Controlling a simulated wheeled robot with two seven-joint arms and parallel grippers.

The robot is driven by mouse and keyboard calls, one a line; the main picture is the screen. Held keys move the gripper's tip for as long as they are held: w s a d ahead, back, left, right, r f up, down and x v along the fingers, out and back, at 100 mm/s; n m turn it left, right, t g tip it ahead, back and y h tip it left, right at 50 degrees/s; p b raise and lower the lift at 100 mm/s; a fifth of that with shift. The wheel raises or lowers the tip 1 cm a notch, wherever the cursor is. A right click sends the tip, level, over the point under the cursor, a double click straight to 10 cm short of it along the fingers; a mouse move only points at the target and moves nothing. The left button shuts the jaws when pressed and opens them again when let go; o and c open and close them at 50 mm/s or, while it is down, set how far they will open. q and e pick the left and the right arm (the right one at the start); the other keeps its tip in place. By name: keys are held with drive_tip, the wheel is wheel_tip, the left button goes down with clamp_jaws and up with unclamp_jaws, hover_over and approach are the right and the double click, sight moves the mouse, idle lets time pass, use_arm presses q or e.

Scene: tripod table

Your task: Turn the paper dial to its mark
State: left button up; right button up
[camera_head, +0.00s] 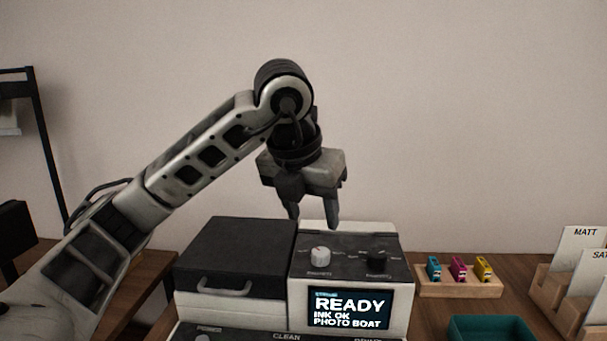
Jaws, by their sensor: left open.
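The machine's dark top panel (348,240) carries two dials: a light grey knob (320,254) on the left and a black knob (377,257) on the right. Small labels and marks surround both, too blurred to read, so I cannot tell which is the paper dial or where its mark is. My left gripper (313,219) points down, open and empty, over the rear of the panel, above and behind the light grey knob. It appears apart from both knobs. My right gripper is not in view.
A lit screen (348,308) reads READY, INK OK, PHOTO BOAT. A dark lid with a handle (225,287) is left of the dials. At right are a wooden holder (460,289) with cyan, magenta and yellow cartridges, a teal tray (492,328) and wooden card stands (567,300).

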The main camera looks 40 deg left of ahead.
use_arm(q)
drive_tip(key=p+v, duration=0.2)
drive_tip(key=v, duration=0.4)
drive_tip(key=shift+r, duration=0.4)
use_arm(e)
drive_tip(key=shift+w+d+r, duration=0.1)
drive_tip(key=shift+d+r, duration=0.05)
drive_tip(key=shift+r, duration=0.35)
use_arm(q)
drive_tip(key=shift+s, duration=0.15)
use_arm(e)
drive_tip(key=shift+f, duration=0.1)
